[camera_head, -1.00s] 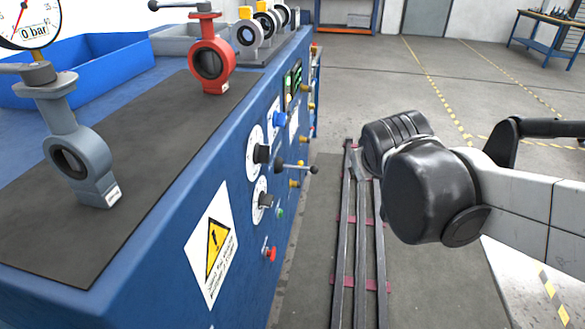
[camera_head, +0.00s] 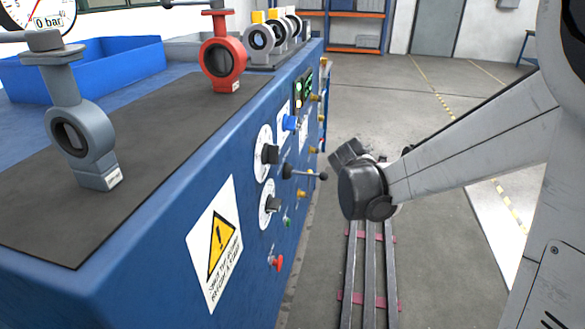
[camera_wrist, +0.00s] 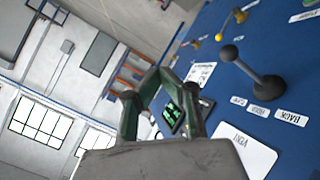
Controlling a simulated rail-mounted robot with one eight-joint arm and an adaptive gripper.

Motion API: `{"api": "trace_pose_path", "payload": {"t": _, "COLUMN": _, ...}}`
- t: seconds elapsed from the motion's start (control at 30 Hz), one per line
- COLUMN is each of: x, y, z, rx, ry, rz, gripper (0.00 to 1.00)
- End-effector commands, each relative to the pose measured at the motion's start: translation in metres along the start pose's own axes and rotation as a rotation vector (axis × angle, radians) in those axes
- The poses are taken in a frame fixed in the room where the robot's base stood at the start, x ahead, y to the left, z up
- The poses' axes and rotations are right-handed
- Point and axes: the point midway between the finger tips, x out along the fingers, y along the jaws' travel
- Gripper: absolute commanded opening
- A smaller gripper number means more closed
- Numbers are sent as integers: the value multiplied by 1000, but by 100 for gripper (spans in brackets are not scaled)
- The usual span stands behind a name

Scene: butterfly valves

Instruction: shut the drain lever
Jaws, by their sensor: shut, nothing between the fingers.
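The blue bench's front panel carries several small yellow fittings, two of them small yellow levers (camera_wrist: 240,15) at the top of the wrist view. A black ball-ended lever (camera_head: 305,174) sticks out of the panel. In the wrist view this ball lever (camera_wrist: 265,82) stands beside white plates, one reading BACK. I see no plate reading drain, so I cannot tell which handle is the drain lever. My gripper (camera_wrist: 160,74) is shut and empty, apart from the ball lever and the yellow levers. In the head view the dark wrist end of my arm hides it.
On the bench top stand a grey butterfly valve (camera_head: 80,135), a red one (camera_head: 222,58) and a blue tray (camera_head: 110,65). The panel also has black knobs (camera_head: 270,154) and a red button (camera_head: 277,262).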

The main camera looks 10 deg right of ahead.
Motion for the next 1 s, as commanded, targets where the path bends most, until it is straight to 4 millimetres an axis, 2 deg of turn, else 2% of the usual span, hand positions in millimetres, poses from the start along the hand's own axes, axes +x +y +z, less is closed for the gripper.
{"api": "trace_pose_path", "payload": {"t": 0.1, "x": 30, "y": -12, "z": 1, "rx": -37, "ry": 21, "rz": 28, "gripper": 0}}
{"api": "trace_pose_path", "payload": {"t": 0.5, "x": 114, "y": -54, "z": 11, "rx": -170, "ry": 92, "rz": 119, "gripper": 0}}
{"api": "trace_pose_path", "payload": {"t": 0.8, "x": 166, "y": -92, "z": 21, "rx": -300, "ry": 163, "rz": 192, "gripper": 0}}
{"api": "trace_pose_path", "payload": {"t": 1.0, "x": 194, "y": -122, "z": 25, "rx": -409, "ry": 225, "rz": 243, "gripper": 0}}
